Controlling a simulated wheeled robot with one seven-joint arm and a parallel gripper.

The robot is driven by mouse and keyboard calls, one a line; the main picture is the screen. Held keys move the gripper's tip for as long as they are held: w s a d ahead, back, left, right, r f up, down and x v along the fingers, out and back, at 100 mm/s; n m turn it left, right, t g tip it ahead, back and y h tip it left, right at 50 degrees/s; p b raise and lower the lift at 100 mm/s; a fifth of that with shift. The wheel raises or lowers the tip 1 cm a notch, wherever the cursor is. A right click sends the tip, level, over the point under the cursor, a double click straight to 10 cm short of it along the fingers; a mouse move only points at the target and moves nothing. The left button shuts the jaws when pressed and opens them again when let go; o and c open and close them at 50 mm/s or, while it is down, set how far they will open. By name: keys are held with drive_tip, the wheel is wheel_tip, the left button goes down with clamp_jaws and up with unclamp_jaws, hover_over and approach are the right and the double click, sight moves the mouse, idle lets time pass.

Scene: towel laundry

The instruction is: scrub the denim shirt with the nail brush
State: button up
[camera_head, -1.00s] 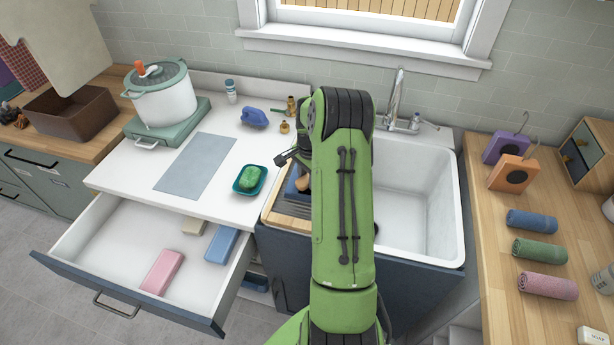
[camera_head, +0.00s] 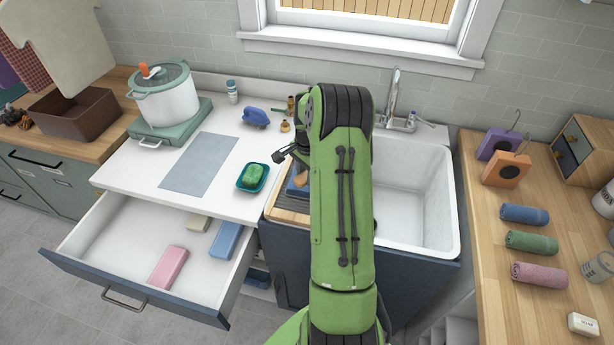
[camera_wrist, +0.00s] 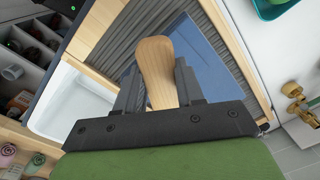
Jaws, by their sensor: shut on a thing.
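My gripper (camera_wrist: 158,88) is shut on the wooden handle of the nail brush (camera_wrist: 156,62) in the wrist view. The bristles are hidden from this side. The blue denim shirt (camera_wrist: 208,72) lies on a grey ribbed washboard (camera_wrist: 118,45) with a wooden frame, and the brush is over or beside it; I cannot tell whether they touch. In the head view, my green arm hides most of the gripper, and only a bit of the blue shirt (camera_head: 294,191) shows at the sink's left edge.
The white sink (camera_head: 418,205) lies right of my arm. A teal dish (camera_head: 241,184) with green soap stands left of the washboard. An open drawer (camera_head: 130,253) juts out at the front left. Rolled towels (camera_head: 532,242) lie on the right counter.

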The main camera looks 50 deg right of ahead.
drive_tip(key=r, duration=0.1)
drive_tip(key=r+p, duration=0.1)
drive_tip(key=r, duration=0.1)
drive_tip(key=shift+a, duration=0.2)
drive_tip(key=shift+d+r+p, duration=0.1)
drive_tip(key=shift+r+p, duration=0.65)
drive_tip(key=shift+r, duration=0.05)
drive_tip(key=shift+f, duration=0.1)
